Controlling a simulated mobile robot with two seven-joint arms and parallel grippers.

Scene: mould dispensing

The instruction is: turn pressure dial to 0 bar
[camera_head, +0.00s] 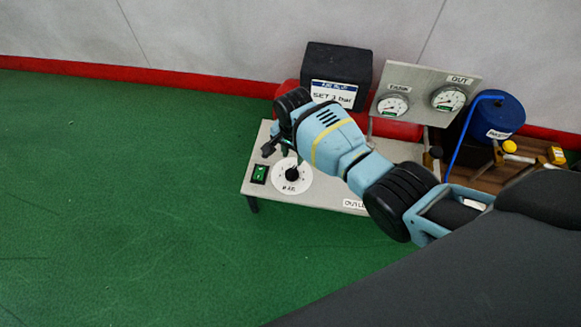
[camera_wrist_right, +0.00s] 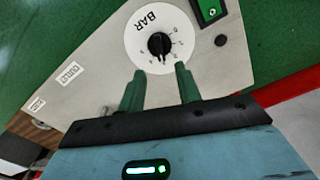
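The pressure dial is a black knob (camera_head: 291,174) on a round white scale plate marked BAR, on the front left of a grey panel table (camera_head: 330,194). In the right wrist view the knob (camera_wrist_right: 159,44) lies just beyond my fingertips. My right gripper (camera_head: 275,147) is above the panel, behind the dial in the head view. Its two green fingers (camera_wrist_right: 156,68) are apart with nothing between them, and the knob is in line with the gap. I cannot read the dial's setting surely. My left gripper is not in view.
A green lit switch (camera_head: 259,173) sits left of the dial. Behind stand a black box (camera_head: 337,72) labelled SET 3 bar, a board with two gauges (camera_head: 426,92), and a blue container (camera_head: 497,117). Valves with yellow parts (camera_head: 510,147) are at right. Green floor at left is clear.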

